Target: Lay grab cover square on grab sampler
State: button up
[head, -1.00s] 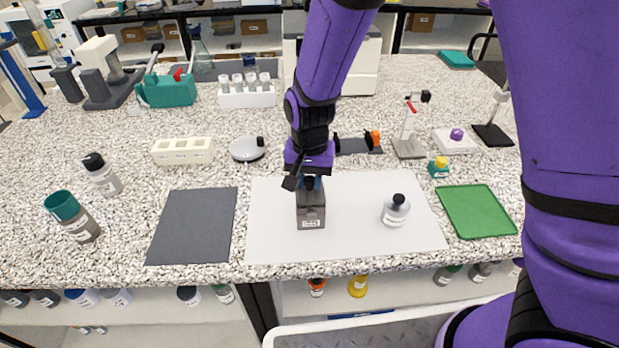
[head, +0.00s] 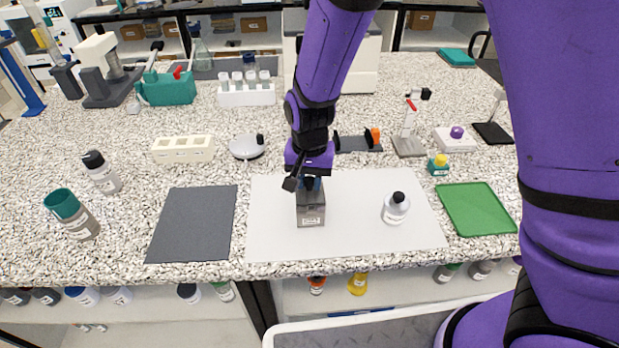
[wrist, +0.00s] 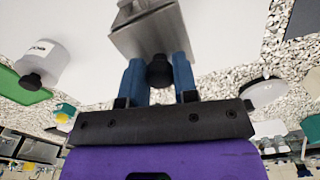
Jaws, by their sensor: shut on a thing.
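The grab sampler (head: 311,217) is a grey box with a white label, standing on the pale mat. The grab cover (head: 311,189) shows as a darker grey top on it, below my gripper (head: 309,180). In the wrist view my gripper (wrist: 159,75) has its blue fingers shut on a black knob between them. The cover's grey metal surface (wrist: 150,38) lies just beyond the knob. The cover looks on or very near the sampler's top. My fingers and the viewing angle hide whether it is seated square.
A dark grey mat (head: 192,225) lies left and a green tray (head: 476,209) right. A round grey-white dish (head: 246,147) is behind. The mat's front is clear.

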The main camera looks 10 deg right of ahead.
aim_at(309, 179)
jog(key=shift+f, duration=0.15)
jog(key=o, duration=1)
jog(key=shift+r, duration=3.55)
